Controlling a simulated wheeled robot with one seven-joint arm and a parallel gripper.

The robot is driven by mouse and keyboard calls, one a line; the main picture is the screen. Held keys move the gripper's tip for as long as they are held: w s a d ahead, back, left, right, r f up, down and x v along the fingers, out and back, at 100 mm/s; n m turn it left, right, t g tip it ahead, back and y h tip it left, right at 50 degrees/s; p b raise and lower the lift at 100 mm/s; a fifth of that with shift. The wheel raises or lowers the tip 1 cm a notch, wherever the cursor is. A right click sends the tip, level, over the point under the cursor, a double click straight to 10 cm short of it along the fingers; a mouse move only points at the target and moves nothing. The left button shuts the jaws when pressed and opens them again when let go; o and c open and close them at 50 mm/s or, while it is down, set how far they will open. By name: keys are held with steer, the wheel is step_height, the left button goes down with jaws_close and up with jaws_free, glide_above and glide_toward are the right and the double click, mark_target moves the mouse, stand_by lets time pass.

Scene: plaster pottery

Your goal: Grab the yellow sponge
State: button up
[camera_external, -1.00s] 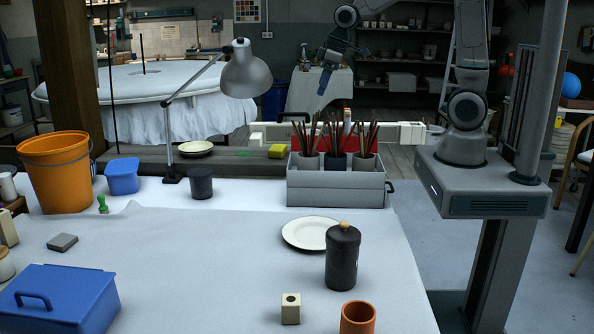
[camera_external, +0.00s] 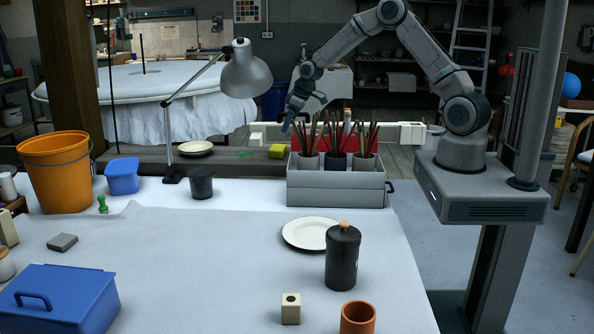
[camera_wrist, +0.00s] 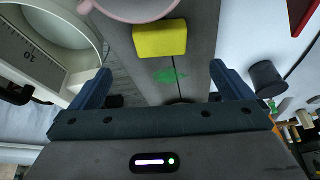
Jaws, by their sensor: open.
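The yellow sponge (camera_external: 278,151) lies on the dark grey ledge behind the white-topped table, just left of the grey brush box. In the wrist view the sponge (camera_wrist: 160,38) shows near the top, beyond my fingertips and roughly centred between them. My gripper (camera_external: 288,124) hangs above the ledge near the sponge, apart from it. In the wrist view my gripper (camera_wrist: 160,80) has its two blue fingers spread wide with nothing between them.
The grey box (camera_external: 336,185) with several brushes in pots stands right of the sponge. A desk lamp (camera_external: 246,72) and a cream plate (camera_external: 196,148) are to its left. A pink-rimmed bowl (camera_wrist: 130,8) lies beside the sponge in the wrist view. Green paint (camera_wrist: 170,76) marks the ledge.

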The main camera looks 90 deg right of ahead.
steer(key=p, duration=0.1)
glide_above(279, 147)
steer(key=s, duration=0.2)
steer(key=f, duration=0.5)
steer(key=shift+a+f, duration=0.15)
steer(key=shift+a, duration=0.05)
steer(key=shift+p+x, duration=1.1)
steer(key=shift+x, duration=1.65)
steer(key=shift+s, duration=0.1)
steer(key=c, duration=1)
